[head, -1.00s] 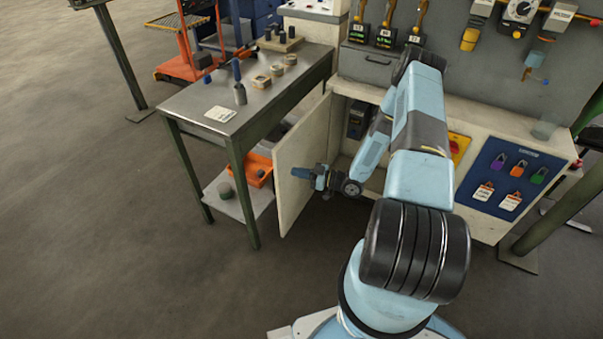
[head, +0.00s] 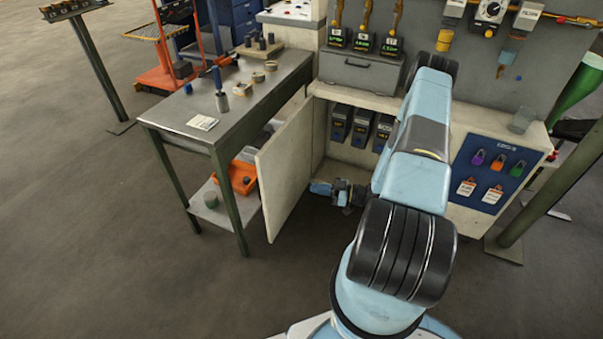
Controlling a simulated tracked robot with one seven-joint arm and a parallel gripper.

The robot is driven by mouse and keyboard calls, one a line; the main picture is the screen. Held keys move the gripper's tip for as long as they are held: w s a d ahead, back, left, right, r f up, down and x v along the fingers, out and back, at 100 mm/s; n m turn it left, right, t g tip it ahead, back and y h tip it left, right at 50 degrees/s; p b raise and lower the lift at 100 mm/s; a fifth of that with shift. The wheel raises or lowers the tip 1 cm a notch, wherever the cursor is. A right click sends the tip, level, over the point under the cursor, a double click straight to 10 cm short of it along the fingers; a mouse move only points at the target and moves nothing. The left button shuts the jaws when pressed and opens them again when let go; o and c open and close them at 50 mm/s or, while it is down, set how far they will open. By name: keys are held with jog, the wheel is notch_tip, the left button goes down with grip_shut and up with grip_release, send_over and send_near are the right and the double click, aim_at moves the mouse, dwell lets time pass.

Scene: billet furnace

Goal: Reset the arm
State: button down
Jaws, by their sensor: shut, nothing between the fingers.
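My arm, light blue and black, reaches from the bottom of the head view toward the cabinet and bends down to my gripper (head: 317,187). My gripper is small in the picture, points left and is shut with nothing in it. It is low in front of the cabinet opening, just right of the open cabinet door (head: 287,160). I cannot tell whether it touches the door. Part of the arm's last links is hidden behind the nearer links.
The cabinet (head: 475,122) holds several dark switch boxes (head: 361,127). A padlock board (head: 492,173) is on its right front. A metal table (head: 180,112) with small parts stands left of the door, an orange bin (head: 238,178) below it.

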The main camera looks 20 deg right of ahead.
jog(key=w+d+r+h, duration=0.3)
jog(key=w+r+h, duration=0.2)
jog(key=w+r, duration=0.2)
jog(key=w+d+r+h, duration=0.35)
jog(key=w+r, duration=0.25)
jog(key=r, duration=0.2)
notch_tip(320, 180, up, 21)
jog(key=m+h, duration=0.4)
jog(key=h, duration=0.3)
jog(key=s+a+r+m+g+h, duration=0.2)
jog(key=s+a+r+m+h, duration=0.15)
jog(key=s+r, duration=1)
jog(key=s+a+r+m+y, duration=0.1)
jog(key=s+a+r, duration=0.1)
jog(key=s, duration=0.5)
jog(key=s+a+r+m+g+y, duration=0.1)
jog(key=s+a+r+m, duration=0.1)
jog(key=s+a, duration=0.3)
jog(key=s+a+r+m+y, duration=0.1)
jog(key=s+a+r, duration=0.1)
jog(key=s, duration=0.8)
jog(key=shift+s+a+g+y, duration=0.3)
jog(key=shift+s+a, duration=0.05)
jog(key=shift+a, duration=0.4)
